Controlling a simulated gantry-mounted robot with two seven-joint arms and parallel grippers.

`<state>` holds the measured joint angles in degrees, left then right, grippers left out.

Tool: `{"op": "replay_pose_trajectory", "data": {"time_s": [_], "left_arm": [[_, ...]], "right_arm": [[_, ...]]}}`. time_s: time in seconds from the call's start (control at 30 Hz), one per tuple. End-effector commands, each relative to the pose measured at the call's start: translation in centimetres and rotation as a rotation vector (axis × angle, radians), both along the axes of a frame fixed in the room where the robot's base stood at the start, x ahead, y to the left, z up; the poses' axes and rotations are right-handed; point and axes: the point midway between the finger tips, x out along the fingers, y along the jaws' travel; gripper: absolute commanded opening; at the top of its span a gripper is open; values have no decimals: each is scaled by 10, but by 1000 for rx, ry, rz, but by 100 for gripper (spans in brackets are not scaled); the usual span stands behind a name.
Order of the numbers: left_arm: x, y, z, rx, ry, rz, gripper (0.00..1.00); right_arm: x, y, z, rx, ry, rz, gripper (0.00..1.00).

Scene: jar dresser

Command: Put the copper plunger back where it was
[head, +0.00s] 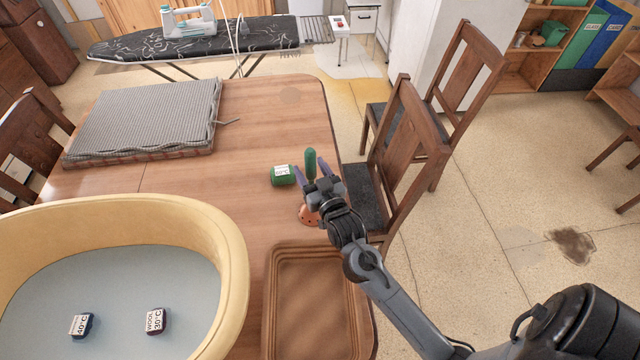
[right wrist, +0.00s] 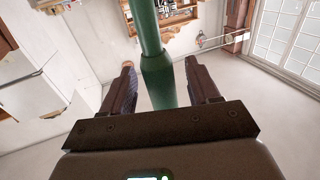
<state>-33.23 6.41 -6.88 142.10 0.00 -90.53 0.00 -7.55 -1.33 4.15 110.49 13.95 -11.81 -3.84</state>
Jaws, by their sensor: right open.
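The copper plunger has a green handle (head: 310,162) and a copper bell (head: 308,215). It stands upright on the wooden table near its right edge. My right gripper (head: 312,172) is open, with one finger on either side of the handle. In the right wrist view the green handle (right wrist: 158,75) rises between the two fingers, with a gap on each side. The gripper and wrist hide the middle of the plunger in the head view. My left gripper is not in view.
A green labelled block (head: 283,175) lies just left of the handle. A brown tray (head: 268,300) is in front, beside a yellow tub (head: 235,270) holding a blue block (head: 82,325) and a dark red block (head: 157,320). A folded grey pad (head: 150,115) lies behind. A chair (head: 405,150) stands close right.

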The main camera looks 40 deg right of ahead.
Motion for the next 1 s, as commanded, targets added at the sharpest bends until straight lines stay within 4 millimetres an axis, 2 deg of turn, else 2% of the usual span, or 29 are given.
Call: {"op": "replay_pose_trajectory", "data": {"time_s": [0.17, 0.6, 0.8, 1.0], "left_arm": [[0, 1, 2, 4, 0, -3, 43], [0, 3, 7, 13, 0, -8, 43], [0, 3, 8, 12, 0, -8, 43], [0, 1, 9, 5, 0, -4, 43]], "right_arm": [[-21, 7, -1, 1, 4, 1, 60], [-92, 30, -2, 2, 5, 0, 60], [-109, 36, -2, 2, 3, 0, 60], [-113, 37, -1, 1, 1, 0, 60]]}}
